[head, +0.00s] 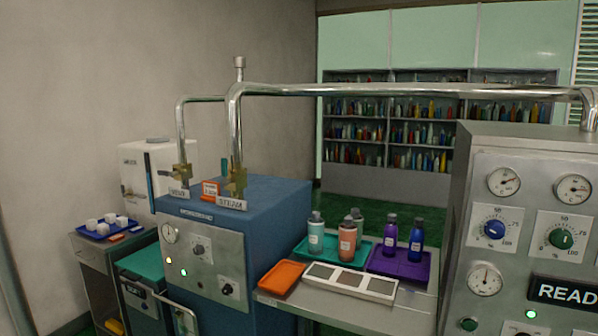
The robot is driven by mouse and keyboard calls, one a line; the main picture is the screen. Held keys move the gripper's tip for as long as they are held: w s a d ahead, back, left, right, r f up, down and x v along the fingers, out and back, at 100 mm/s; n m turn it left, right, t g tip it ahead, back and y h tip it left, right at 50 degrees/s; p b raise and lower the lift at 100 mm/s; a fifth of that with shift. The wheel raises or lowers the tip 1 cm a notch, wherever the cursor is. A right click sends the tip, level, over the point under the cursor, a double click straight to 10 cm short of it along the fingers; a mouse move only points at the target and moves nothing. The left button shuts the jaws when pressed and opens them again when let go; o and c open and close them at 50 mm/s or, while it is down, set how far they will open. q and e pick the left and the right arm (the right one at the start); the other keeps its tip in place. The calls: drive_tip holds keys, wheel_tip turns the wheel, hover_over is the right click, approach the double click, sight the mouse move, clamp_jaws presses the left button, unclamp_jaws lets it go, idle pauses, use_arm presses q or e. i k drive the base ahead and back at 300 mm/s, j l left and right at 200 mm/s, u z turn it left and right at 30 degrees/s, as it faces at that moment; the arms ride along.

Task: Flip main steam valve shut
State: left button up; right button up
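A brass valve (236,182) sits on the thick chrome pipe above the blue boiler cabinet (270,215). A pale label plate (232,204) at its foot seems to read STEAM, with the lettering mirrored. A second brass valve (183,176) is on the thinner pipe to its left, with its own small label plate (179,193). The valves are too small to tell their handle positions surely. A small orange tag (210,189) stands between the two valves. Neither of my grippers is in view.
The chrome steam pipe (400,90) runs right to a grey machine (520,160) with gauges, knobs and a READY sign (566,292). A table holds bottles, an orange tray (281,277) and a purple tray (413,266). A blue tray (94,235) with white cups is left.

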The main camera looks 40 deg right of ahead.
sight(223, 162)
drive_tip(key=z, duration=0.95)
